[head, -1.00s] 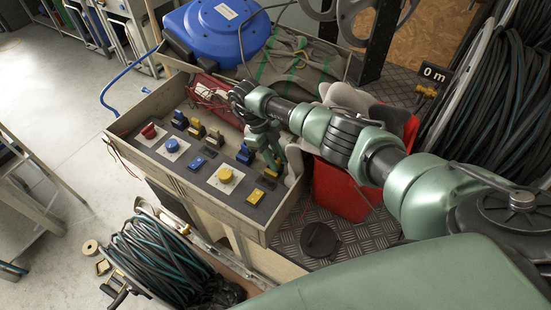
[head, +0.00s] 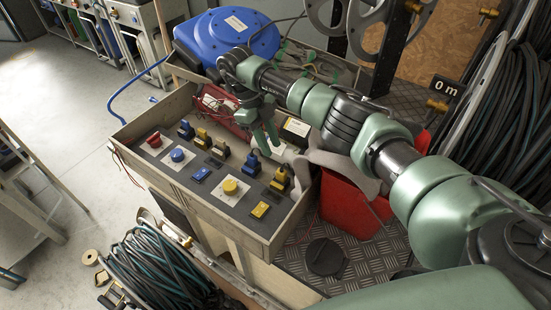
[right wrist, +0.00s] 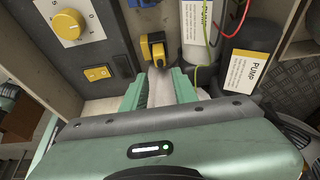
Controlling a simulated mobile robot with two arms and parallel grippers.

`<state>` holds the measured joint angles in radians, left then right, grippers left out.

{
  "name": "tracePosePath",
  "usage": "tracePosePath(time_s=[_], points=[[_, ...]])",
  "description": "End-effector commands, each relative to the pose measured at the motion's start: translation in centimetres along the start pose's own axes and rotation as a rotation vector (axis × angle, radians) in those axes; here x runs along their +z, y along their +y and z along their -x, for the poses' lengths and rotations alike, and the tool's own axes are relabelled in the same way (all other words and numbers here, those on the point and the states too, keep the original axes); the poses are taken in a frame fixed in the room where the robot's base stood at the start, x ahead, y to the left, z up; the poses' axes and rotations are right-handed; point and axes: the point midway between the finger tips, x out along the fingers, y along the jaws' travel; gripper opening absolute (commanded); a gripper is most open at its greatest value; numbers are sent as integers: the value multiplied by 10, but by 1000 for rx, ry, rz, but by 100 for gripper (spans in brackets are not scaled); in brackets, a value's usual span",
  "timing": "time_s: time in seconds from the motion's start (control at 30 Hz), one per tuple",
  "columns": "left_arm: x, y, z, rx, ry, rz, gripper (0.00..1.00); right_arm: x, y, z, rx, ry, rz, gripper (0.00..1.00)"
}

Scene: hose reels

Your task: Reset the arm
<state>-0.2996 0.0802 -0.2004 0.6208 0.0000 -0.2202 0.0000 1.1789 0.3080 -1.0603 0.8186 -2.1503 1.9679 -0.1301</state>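My right arm reaches in from the right in the head view. Its green right gripper (head: 265,142) points down over the back right part of the control box (head: 205,215). In the right wrist view, the two green fingers (right wrist: 160,88) stand apart with a pale strip showing between them; I see nothing clamped. A yellow switch (right wrist: 152,50) lies just beyond the fingertips, and a yellow knob (right wrist: 68,25) is at upper left. My left gripper is not in view.
A red bin (head: 352,205) stands right of the box. A blue reel (head: 230,35) is behind. A hose coil (head: 160,275) is in front; open floor (head: 60,110) lies left.

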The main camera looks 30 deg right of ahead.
Motion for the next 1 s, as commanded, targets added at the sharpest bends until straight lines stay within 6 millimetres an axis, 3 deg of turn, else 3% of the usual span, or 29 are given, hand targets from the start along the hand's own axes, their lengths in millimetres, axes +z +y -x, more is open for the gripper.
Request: tracePosePath(time_s=[0.2, 0.67, 1.0], points=[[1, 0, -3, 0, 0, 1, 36, 0, 0, 12, 0, 0, 1, 28], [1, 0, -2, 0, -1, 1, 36, -1, 0, 13, 0, 0, 1, 28], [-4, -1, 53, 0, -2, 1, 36, -22, 0, 64, 0, 0, 0, 28]])
